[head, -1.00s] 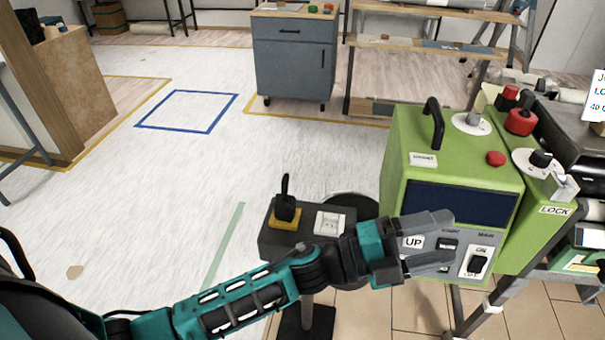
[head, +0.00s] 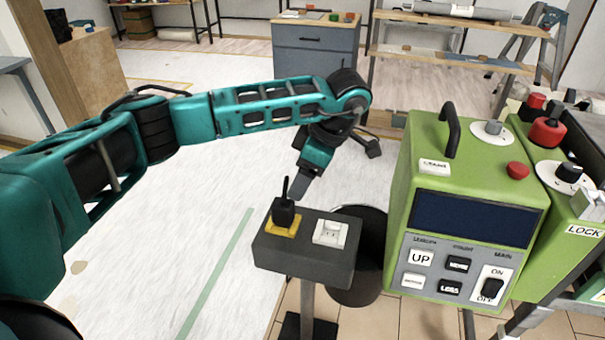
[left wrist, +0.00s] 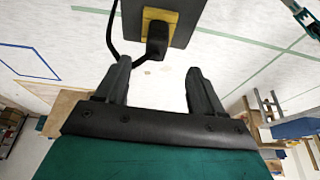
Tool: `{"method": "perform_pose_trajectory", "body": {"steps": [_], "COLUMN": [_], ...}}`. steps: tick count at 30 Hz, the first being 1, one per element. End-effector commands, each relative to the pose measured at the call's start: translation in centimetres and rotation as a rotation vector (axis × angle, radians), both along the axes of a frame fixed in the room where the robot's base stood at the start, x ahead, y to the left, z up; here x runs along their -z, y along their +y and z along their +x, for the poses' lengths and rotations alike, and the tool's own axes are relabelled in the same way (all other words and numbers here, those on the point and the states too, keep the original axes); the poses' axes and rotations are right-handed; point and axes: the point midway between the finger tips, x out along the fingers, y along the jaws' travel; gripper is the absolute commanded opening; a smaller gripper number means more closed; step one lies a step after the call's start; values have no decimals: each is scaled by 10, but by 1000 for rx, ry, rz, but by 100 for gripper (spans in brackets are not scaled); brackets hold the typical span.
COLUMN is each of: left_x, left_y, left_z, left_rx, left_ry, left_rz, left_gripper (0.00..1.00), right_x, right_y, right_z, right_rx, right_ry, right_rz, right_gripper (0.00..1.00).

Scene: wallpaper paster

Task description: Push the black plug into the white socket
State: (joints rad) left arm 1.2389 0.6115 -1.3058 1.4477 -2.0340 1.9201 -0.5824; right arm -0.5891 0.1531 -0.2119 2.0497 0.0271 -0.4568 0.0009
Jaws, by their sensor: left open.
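The black plug (head: 285,211) stands upright on a yellow pad on the left part of a small dark grey stand top (head: 300,265). The white socket (head: 330,232) is to its right on the same top, with nothing in it. My left gripper (head: 297,192) reaches down from above, just behind the plug in the head view. In the left wrist view, the gripper (left wrist: 158,75) is open and empty, and the plug (left wrist: 157,38) with its cable shows just beyond the gap between the fingers. The socket is out of that view. My right gripper is not in view.
A green machine (head: 465,200) with a display, buttons and a black handle stands close on the right. A round black base (head: 358,255) is behind the stand. A blue-grey cabinet (head: 315,50) stands at the back. White floor is clear on the left.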

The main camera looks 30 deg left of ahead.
Motion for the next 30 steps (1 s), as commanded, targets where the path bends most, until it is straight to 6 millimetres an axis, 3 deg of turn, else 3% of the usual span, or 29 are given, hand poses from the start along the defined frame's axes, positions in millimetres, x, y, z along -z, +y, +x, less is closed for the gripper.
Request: {"method": "perform_pose_trajectory", "body": {"steps": [5,21,30], "left_x": [2,91,113], "left_y": [12,46,55], "left_z": [1,-8,-10], "left_rx": [-6,-6,-5], "left_ry": [-3,-3,-5], "left_rz": [38,33,31], "left_gripper": [68,68,68], "right_x": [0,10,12], "right_y": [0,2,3], "right_z": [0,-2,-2], "right_rx": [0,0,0], "right_ry": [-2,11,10], "right_rz": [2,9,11], "right_gripper": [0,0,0]}}
